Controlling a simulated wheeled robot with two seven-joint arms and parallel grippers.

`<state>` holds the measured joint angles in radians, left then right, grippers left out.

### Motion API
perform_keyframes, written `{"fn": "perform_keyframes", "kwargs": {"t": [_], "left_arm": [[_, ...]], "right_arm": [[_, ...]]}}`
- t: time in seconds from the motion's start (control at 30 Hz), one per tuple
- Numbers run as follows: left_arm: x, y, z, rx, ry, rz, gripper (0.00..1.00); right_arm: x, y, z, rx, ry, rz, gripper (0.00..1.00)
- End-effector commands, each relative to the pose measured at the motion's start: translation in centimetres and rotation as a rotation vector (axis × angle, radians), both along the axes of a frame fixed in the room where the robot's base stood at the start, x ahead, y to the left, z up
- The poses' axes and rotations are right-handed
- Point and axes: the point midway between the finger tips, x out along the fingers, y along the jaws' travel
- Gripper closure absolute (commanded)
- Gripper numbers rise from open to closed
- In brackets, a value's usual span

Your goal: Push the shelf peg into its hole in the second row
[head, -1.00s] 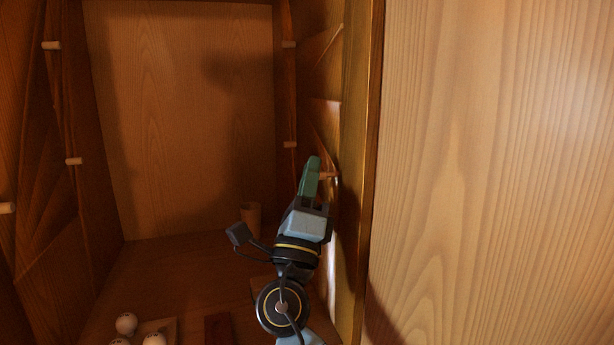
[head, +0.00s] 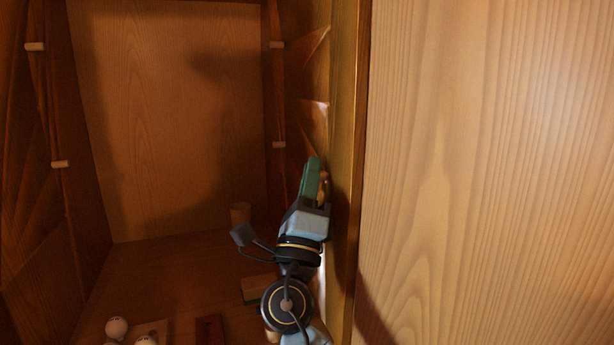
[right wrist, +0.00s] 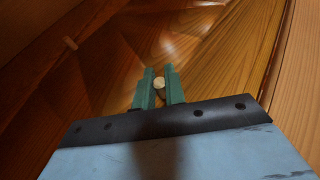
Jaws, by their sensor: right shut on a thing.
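My right gripper (head: 318,176) is inside the cabinet, close against its right side wall (head: 309,90). Its green fingers are shut on a small wooden shelf peg (head: 324,179). In the right wrist view the peg's pale round end (right wrist: 159,83) shows between the fingertips. The hole is hidden, and I cannot tell how deep the peg sits or whether it is in the wall. On the right wall, two other pegs stick out farther back, an upper one (head: 277,44) and a lower one (head: 279,145). My left gripper is not in view.
The left wall carries an upper peg (head: 35,46) and a lower peg (head: 60,163). A wide wooden panel (head: 480,170) fills the right. The cabinet's middle is free.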

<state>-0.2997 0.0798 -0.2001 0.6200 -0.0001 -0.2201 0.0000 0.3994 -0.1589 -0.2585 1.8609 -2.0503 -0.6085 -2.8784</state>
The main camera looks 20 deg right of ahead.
Motion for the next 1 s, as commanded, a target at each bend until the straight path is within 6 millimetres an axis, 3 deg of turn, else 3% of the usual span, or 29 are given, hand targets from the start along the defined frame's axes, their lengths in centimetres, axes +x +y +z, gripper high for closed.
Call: {"fn": "perform_keyframes", "kwargs": {"t": [0.13, 0.17, 0.37, 0.73, 1.0], "left_arm": [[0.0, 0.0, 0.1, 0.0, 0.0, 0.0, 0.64], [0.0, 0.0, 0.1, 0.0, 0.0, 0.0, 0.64], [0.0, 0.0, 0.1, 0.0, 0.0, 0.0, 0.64], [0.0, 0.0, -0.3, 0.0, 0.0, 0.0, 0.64], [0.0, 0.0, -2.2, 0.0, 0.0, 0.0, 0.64]], "right_arm": [[0.0, -0.4, 0.0, 0.001, -0.001, -0.002, 1.0], [0.0, -0.4, 0.0, 0.001, -0.001, -0.002, 0.87], [0.0, -0.3, 0.0, 0.001, -0.001, -0.002, 0.63], [-0.5, 0.0, -0.6, 0.001, 0.0, 0.0, 0.63], [-3.6, 2.0, -4.8, 0.002, 0.002, 0.001, 0.63]]}}
